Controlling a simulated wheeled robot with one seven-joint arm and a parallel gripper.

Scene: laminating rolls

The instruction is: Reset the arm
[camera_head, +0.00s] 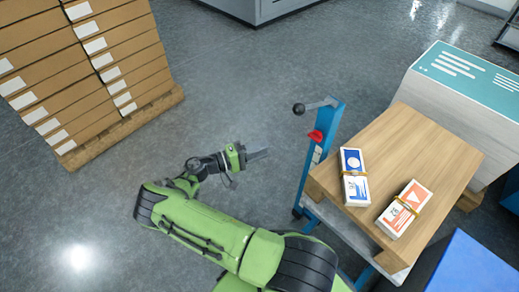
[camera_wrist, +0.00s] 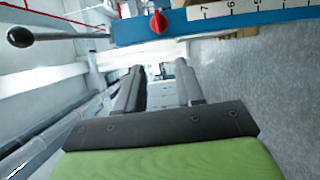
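My green arm reaches up from the bottom of the head view and bends toward the middle. My gripper (camera_head: 259,155) is in the air above the grey floor, left of the blue post of a lift cart. In the wrist view my gripper (camera_wrist: 158,88) shows two dark fingers standing apart with a clear gap between them. Nothing is held between them.
The blue post (camera_head: 323,150) with a red knob (camera_head: 315,136) and lever stands close right of my gripper. A wooden board (camera_head: 415,150) holds a blue-white pack (camera_head: 354,177) and an orange-white pack (camera_head: 404,209). Stacked cartons (camera_head: 75,60) stand upper left. Floor between is clear.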

